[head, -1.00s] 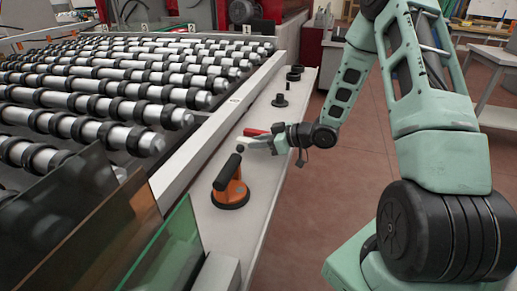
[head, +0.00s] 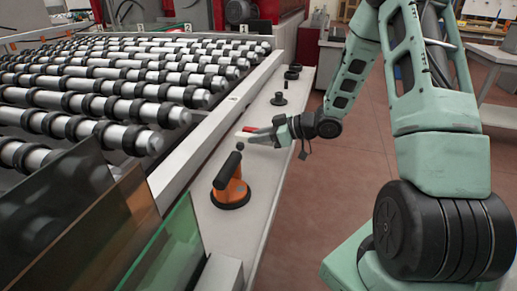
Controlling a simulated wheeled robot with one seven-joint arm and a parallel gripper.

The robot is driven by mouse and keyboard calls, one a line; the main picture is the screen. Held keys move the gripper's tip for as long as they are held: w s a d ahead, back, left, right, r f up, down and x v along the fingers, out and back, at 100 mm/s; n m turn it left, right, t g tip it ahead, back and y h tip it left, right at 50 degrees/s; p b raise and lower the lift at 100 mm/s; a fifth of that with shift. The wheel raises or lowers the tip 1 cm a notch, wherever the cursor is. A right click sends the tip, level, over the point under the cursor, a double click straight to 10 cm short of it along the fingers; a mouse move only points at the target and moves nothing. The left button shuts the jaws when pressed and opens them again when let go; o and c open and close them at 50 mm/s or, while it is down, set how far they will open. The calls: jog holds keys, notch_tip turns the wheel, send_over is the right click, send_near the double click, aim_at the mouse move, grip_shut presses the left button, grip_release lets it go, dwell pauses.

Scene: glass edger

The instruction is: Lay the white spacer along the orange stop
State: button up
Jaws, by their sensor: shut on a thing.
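My gripper (head: 264,136) is over the pale ledge beside the roller bed, shut on a small pale piece that I take to be the white spacer (head: 256,140). The piece is too small to separate clearly from the fingers, and I cannot tell whether it touches the ledge. I cannot make out an orange stop.
The pale ledge (head: 252,196) carries an orange suction lifter (head: 232,190) with a black handle, close in front of my gripper. A red item (head: 250,129) is at the fingers. Black round parts (head: 278,99) stand farther back. Glass panes (head: 165,245) rise at lower left.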

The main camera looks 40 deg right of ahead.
aim_at(259, 154)
jog(key=shift+f, duration=1.95)
jog(key=shift+f, duration=0.1)
jog(key=o, duration=1)
jog(key=shift+r, duration=0.2)
jog(key=v, duration=1.2)
